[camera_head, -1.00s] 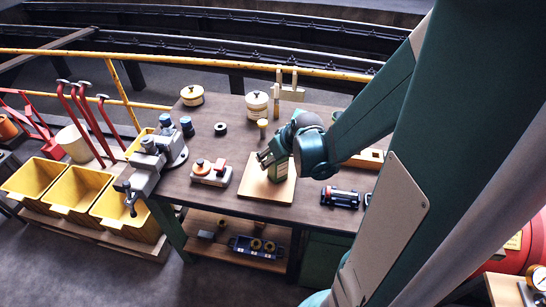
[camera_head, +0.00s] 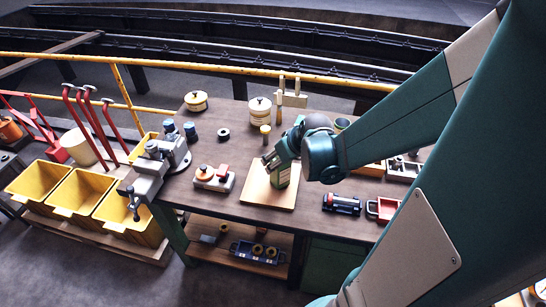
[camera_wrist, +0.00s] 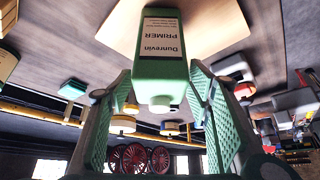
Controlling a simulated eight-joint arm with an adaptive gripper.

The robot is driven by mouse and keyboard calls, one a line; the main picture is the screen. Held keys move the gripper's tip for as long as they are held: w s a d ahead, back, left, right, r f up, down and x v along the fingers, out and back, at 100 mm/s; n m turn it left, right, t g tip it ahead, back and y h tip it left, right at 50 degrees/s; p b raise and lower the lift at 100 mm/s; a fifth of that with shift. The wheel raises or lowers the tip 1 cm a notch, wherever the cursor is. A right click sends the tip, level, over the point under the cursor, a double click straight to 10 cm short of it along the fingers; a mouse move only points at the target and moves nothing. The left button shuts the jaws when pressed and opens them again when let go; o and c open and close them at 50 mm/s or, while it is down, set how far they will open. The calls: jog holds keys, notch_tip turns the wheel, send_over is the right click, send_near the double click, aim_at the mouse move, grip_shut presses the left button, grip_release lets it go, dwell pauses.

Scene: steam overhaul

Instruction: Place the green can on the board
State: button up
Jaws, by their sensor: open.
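The board also shows behind the can in the wrist view (camera_wrist: 215,30). In the wrist view, my gripper's green fingers (camera_wrist: 160,82) are open on either side of the can's top, with gaps visible beside it.
A red-and-cream device (camera_head: 214,178) lies left of the board, and a dark cylinder fitting (camera_head: 341,204) lies right of it. A grey vise (camera_head: 150,175) is at the bench's left end. Cream pots (camera_head: 260,112) stand behind.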

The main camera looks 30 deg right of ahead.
jog(key=p+v, duration=0.1)
jog(key=v, duration=0.7)
jog(key=shift+p, duration=0.3)
jog(key=shift+r, duration=0.15)
jog(key=shift+a, duration=0.1)
dwell(0.6)
jog(key=s+a+r, duration=0.4)
jog(key=a+r, duration=0.1)
jog(key=a, duration=0.4)
jog(key=s+a+r, duration=0.4)
jog(key=a+r, duration=0.1)
jog(key=a, duration=0.4)
jog(key=shift+s+r+t, duration=0.2)
jog(key=shift+t, duration=0.1)
jog(key=shift+f+b, duration=1.4)
jog(key=shift+b, duration=0.05)
